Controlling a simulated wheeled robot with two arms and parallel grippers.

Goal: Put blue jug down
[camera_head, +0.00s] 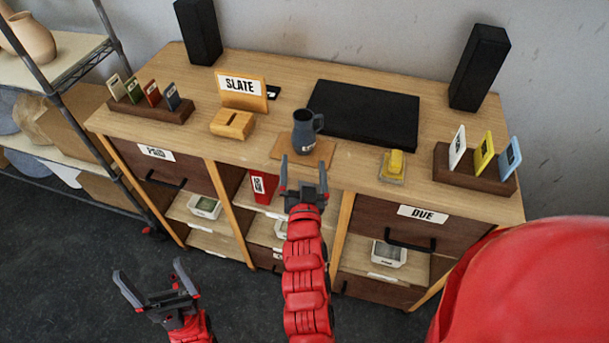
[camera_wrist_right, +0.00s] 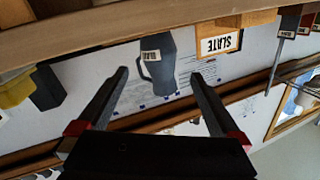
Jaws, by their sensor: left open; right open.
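The blue jug (camera_head: 304,132) is grey-blue, with a handle on its right side and a small label low on its body. It stands upright on a brown mat (camera_head: 325,151) on the desktop. My right gripper (camera_head: 303,166) is open and empty, in front of the jug, with its fingers pointing at it. In the right wrist view the jug (camera_wrist_right: 158,62) appears upside down beyond the two spread fingers, apart from them. My left gripper (camera_head: 150,272) is open and empty, low at the left, over the floor in front of the desk.
A black panel (camera_head: 364,114) lies right behind the jug. A wooden block (camera_head: 233,123) and SLATE sign (camera_head: 240,88) stand left. A yellow item (camera_head: 394,163) sits right. Card racks (camera_head: 150,108) (camera_head: 472,173) stand at both ends, speakers (camera_head: 198,32) (camera_head: 480,67) behind. Shelves and drawers lie below.

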